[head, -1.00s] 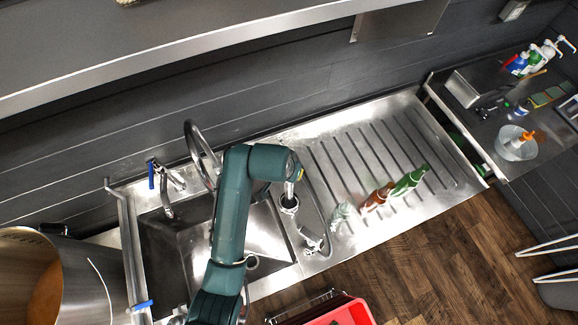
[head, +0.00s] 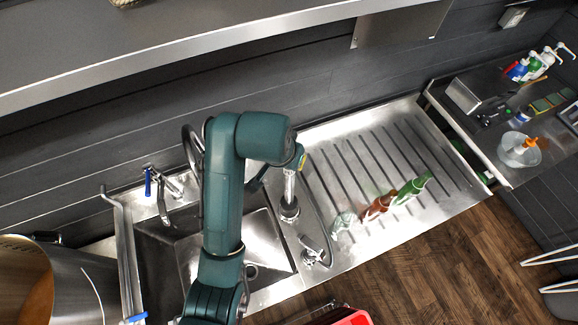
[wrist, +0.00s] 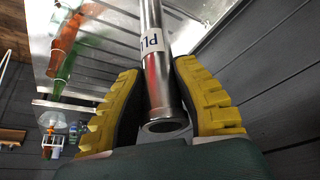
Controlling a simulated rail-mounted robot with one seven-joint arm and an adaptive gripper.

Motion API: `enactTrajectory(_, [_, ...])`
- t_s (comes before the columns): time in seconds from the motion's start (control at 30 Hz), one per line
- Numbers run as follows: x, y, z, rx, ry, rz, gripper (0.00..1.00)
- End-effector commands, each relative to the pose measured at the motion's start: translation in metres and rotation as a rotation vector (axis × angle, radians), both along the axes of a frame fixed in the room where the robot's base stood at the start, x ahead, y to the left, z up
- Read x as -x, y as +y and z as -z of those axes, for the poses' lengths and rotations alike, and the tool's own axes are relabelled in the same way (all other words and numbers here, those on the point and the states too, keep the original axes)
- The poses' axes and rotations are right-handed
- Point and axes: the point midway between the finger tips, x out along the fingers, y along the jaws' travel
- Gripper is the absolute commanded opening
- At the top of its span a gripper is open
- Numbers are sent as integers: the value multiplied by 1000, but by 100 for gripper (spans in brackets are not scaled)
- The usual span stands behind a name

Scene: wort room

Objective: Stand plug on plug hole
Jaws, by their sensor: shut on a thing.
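The plug (head: 289,190) is an upright steel tube with a wider ring at its lower end, over the ledge right of the sink basin. I cannot tell whether its foot touches the ledge. In the wrist view the plug (wrist: 153,72) carries a white label and shows its open end. My gripper (wrist: 160,100) is shut on it near that end, a yellow-ridged finger on each side. In the head view my arm mostly hides the gripper. The plug hole (head: 251,271) is a round ring in the basin floor, just right of my forearm, lower left of the plug.
A tap fitting (head: 312,256) with a hose stands on the ledge near the plug. Bottles (head: 410,190) lie on the ribbed drainboard (head: 345,150) to the right. The sink basin (head: 265,240) looks empty. A large pot (head: 75,285) stands at the left.

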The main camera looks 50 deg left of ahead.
Motion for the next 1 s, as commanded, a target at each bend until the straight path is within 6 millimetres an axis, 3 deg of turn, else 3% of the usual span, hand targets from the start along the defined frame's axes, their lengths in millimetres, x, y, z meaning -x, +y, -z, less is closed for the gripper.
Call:
enactTrajectory(0.1, [-1,0,-18,-3,-5,1,0])
enactTrajectory(0.53, [-1,1,-48,-4,-6,0,0])
enactTrajectory(0.87, [-1,0,-49,-3,-4,2,0])
enactTrajectory(1.0, [-2,-6,-35,-1,-3,17,0])
